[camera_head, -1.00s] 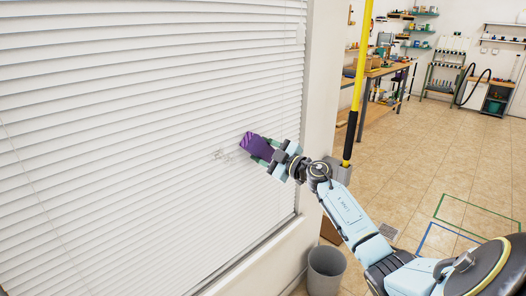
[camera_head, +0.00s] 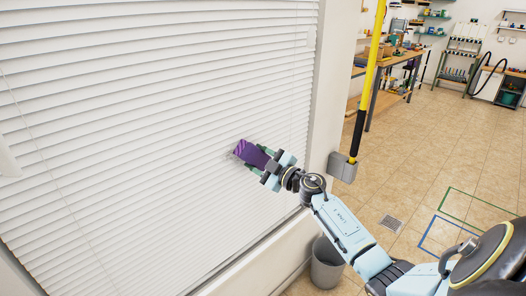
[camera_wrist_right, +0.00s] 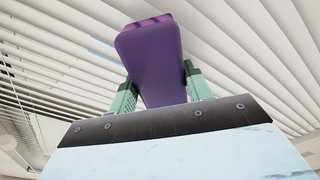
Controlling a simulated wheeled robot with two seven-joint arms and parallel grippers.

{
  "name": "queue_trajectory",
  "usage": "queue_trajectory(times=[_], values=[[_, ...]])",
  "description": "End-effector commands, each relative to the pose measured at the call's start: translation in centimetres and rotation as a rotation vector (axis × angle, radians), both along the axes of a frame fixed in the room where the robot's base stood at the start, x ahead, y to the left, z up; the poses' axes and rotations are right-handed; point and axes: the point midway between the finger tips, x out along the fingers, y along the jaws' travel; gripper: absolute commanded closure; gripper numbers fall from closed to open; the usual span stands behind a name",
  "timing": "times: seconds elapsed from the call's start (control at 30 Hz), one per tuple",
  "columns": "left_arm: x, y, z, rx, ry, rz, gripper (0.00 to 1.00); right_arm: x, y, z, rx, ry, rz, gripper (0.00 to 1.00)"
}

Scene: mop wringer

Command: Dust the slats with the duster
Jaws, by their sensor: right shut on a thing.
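The purple duster (camera_head: 251,153) is held in my right gripper (camera_head: 262,162) up against the white slats (camera_head: 130,130) of the window blind. In the right wrist view the duster (camera_wrist_right: 150,58) sits between the two green fingers of my right gripper (camera_wrist_right: 158,90), and the slats (camera_wrist_right: 250,50) spread behind it. A faint grey patch shows on the slats by the duster's left edge in the head view. Whether the duster touches the slats is hard to tell. My left gripper is not in view.
A grey bin (camera_head: 327,263) stands on the floor below the window wall. A wooden workbench (camera_head: 390,60) is farther back. The tiled floor at right is mostly open.

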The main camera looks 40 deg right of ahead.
Motion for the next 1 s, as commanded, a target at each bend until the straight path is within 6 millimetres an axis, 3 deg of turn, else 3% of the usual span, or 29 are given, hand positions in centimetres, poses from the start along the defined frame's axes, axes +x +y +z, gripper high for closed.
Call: queue_trajectory(times=[1.0], values=[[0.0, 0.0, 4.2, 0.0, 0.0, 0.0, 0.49, -0.3, 6.1, 0.2, 0.001, -0.001, 0.0, 0.76]])
